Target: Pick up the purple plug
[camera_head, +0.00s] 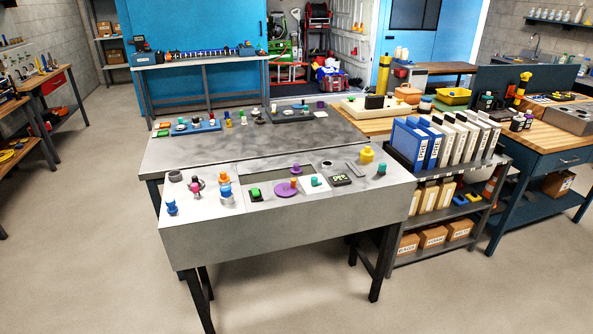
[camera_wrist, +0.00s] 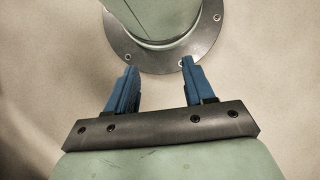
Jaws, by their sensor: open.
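In the head view a small purple plug-like piece (camera_head: 296,169) stands on the near grey bench (camera_head: 200,238), at the back edge of a dark recessed area. The pieces are small, so I cannot be sure which one is the purple plug. My gripper (camera_wrist: 159,68) shows only in the wrist view. Its two blue fingers are apart with nothing between them. No plug shows in the wrist view, and the gripper is not visible in the head view.
A blue plug (camera_head: 172,207), a yellow piece (camera_head: 366,155) and several other small pieces crowd the near bench top. A larger grey table (camera_head: 250,148) behind carries more pieces. A shelf with binders (camera_head: 445,143) stands at the right.

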